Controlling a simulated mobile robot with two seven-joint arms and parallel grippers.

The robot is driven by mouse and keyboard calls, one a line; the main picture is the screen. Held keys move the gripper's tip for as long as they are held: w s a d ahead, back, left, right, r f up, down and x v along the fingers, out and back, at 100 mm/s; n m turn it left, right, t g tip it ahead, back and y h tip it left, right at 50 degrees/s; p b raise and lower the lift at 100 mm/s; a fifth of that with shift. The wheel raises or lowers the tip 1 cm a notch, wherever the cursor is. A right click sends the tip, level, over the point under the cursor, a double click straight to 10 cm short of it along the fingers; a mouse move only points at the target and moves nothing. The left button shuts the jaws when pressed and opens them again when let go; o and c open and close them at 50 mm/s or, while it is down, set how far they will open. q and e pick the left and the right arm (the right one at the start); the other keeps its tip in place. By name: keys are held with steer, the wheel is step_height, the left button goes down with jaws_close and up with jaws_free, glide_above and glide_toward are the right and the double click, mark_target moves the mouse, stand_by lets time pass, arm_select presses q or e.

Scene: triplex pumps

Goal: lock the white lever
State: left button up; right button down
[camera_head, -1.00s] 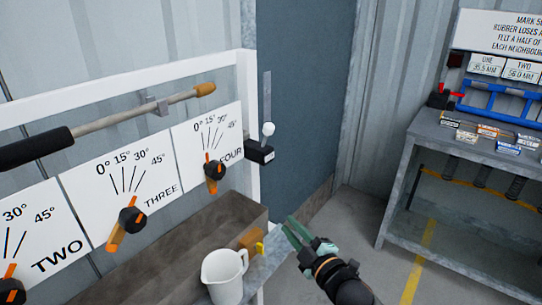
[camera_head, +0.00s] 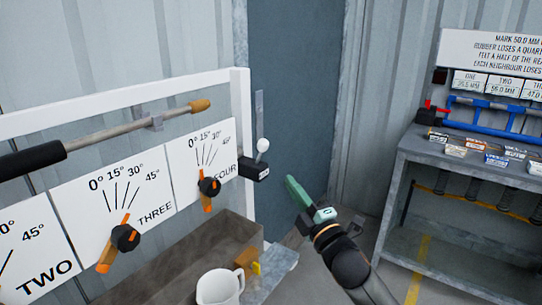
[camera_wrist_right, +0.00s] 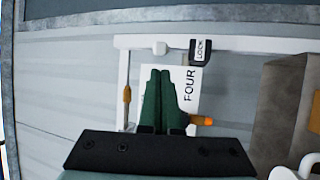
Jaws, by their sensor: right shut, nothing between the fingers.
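The white lever (camera_head: 262,145) has a round white knob and stands upright on a black block (camera_head: 254,170) at the right end of the white frame. My left gripper is out of view.
Plates TWO, THREE and FOUR (camera_head: 203,165) with black-and-orange knobs line the frame (camera_head: 120,95). A bar with a black grip (camera_head: 30,160) runs above them. A white jug (camera_head: 219,287) and a trough (camera_head: 190,260) sit below. A grey shelf (camera_head: 470,165) stands right.

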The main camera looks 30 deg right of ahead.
glide_toward(265, 148)
steer(key=x, duration=0.5)
steer(key=shift+w+d+p, duration=0.1)
steer(key=shift+d+p, duration=0.05)
steer(key=shift+p, duration=0.25)
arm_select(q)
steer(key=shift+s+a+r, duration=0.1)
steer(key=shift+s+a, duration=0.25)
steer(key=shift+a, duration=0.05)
arm_select(e)
steer(key=shift+x, duration=0.85)
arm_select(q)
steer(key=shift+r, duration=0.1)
arm_select(e)
steer(key=shift+f, duration=0.1)
